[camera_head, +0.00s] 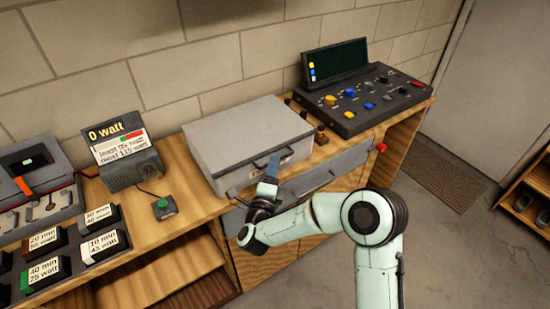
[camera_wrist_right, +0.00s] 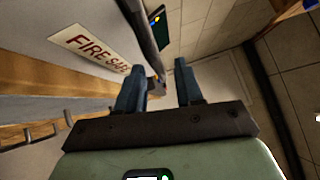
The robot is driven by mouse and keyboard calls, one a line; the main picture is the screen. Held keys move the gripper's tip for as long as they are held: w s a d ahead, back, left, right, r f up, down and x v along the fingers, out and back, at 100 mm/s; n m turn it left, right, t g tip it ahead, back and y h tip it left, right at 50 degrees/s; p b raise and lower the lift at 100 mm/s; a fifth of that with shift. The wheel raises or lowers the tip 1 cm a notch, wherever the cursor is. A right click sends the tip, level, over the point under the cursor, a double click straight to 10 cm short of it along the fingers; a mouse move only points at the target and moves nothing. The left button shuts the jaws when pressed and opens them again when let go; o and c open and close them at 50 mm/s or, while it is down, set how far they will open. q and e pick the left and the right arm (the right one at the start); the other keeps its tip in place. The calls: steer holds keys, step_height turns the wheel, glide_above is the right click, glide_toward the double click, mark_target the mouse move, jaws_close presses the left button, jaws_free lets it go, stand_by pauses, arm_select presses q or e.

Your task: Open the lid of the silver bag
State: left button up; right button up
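The silver bag (camera_head: 245,137) is a flat grey case with its lid shut, on the wooden bench against the wall. The wrist view shows its front with a "FIRE SAFE" label (camera_wrist_right: 90,46). My right gripper (camera_head: 272,168) is at the front of the case, near the label. In the wrist view its two blue fingers (camera_wrist_right: 158,85) stand apart. A dark bar (camera_wrist_right: 143,40), perhaps the handle or lid edge, reaches down close to the left finger. I cannot tell whether they touch. My left gripper is not in view.
A control panel (camera_head: 365,98) with knobs and a screen stands right of the case. A "0 watt" display (camera_head: 122,152) and a green button box (camera_head: 163,206) stand left. Labelled blocks (camera_head: 103,246) lie further left. A drawer (camera_head: 332,172) is below the case.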

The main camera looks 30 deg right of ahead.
steer(key=shift+x, duration=1.35)
jaws_close()
